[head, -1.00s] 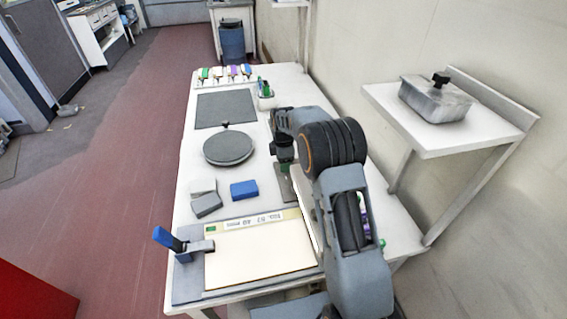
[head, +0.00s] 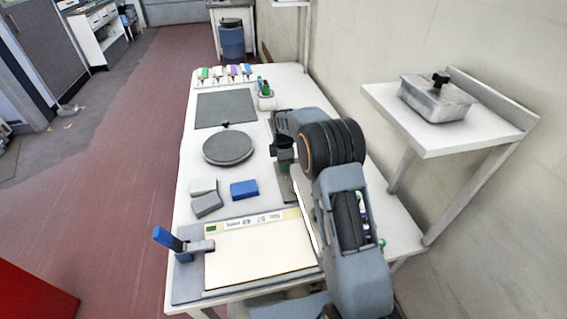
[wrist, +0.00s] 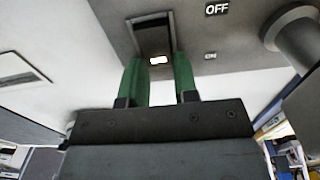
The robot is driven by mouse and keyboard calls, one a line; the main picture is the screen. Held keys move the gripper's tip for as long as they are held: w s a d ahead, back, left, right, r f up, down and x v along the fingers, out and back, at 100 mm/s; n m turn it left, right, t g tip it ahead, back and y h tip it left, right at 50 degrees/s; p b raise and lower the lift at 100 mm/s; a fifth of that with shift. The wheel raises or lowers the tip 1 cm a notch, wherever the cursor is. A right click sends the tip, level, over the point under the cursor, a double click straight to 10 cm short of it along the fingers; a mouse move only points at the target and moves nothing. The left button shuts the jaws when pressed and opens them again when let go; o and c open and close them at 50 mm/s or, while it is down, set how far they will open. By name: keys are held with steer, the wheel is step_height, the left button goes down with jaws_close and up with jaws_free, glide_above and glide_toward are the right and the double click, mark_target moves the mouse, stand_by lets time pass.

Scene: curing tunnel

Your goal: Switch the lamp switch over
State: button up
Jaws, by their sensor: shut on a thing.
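In the wrist view the lamp switch (wrist: 159,60) shows as a small pale tip at the lower end of a dark slot in a grey panel (wrist: 195,30). An OFF label stands right of the slot's upper part and a fainter ON label lower down, about level with the tip. My gripper (wrist: 160,72) has two green fingers, one on each side of the tip, shut on the switch. The fingers hide part of it, so I cannot tell its exact tilt.
The white table (head: 180,210) holds a round dark plate (head: 228,149), a dark mat (head: 225,108), a blue block (head: 244,189), grey blocks (head: 207,205) and a blue-handled clamp (head: 167,239) beside a cream board (head: 260,250). A wall shelf (head: 450,140) carries a lidded metal box (head: 437,100).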

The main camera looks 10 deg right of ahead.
steer(key=shift+d+y+b, duration=0.3)
steer(key=shift+y+b, duration=0.2)
steer(key=shift+y, duration=0.7)
steer(key=shift+r+y, duration=0.25)
steer(key=shift+y, duration=0.05)
steer(key=o, duration=0.9)
steer(key=v, duration=1.3)
steer(key=shift+d+r, duration=0.1)
steer(key=shift+r, duration=0.25)
